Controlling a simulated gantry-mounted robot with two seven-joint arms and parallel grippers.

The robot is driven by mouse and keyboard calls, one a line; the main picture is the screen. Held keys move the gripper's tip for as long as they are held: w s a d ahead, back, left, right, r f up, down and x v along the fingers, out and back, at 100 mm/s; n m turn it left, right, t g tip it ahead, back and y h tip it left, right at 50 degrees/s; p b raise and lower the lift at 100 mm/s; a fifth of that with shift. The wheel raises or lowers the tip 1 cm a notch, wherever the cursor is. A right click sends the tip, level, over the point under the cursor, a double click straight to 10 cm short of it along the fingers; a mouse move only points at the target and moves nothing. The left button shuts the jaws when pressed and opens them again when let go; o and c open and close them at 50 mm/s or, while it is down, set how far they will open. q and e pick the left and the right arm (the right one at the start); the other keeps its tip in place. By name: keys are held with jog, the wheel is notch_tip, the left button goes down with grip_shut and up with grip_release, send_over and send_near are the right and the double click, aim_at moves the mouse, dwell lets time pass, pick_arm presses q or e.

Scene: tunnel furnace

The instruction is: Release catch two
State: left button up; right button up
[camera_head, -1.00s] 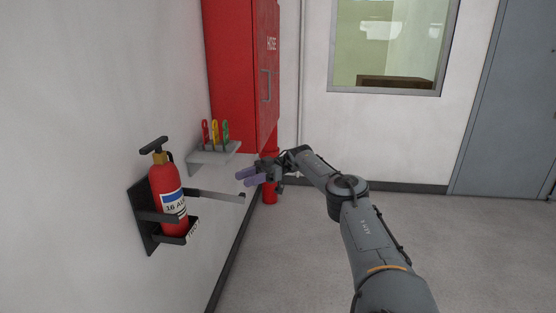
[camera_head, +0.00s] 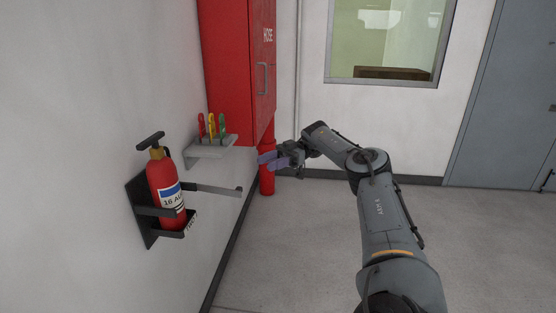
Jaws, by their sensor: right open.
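A red fire extinguisher (camera_head: 164,178) stands upright in a black wall bracket (camera_head: 140,205) on the left wall. A small white label (camera_head: 191,221) sits on the bracket's lower front; its text is hard to read. A grey bar (camera_head: 214,189), which looks like the bracket's strap or catch, sticks out to the right from the bracket, its far end free. My left gripper is not in view.
A grey shelf (camera_head: 212,151) on the wall holds red, yellow and green-handled tools (camera_head: 211,126). A red hose cabinet (camera_head: 236,70) stands behind it, with a red cylinder (camera_head: 267,178) below. The floor (camera_head: 290,240) in front is clear.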

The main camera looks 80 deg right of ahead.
jog(key=shift+s+a+r, duration=0.1)
jog(key=shift+s+r, duration=0.3)
jog(key=shift+s, duration=0.2)
jog(key=shift+s+r, duration=0.35)
jog(key=shift+s, duration=0.25)
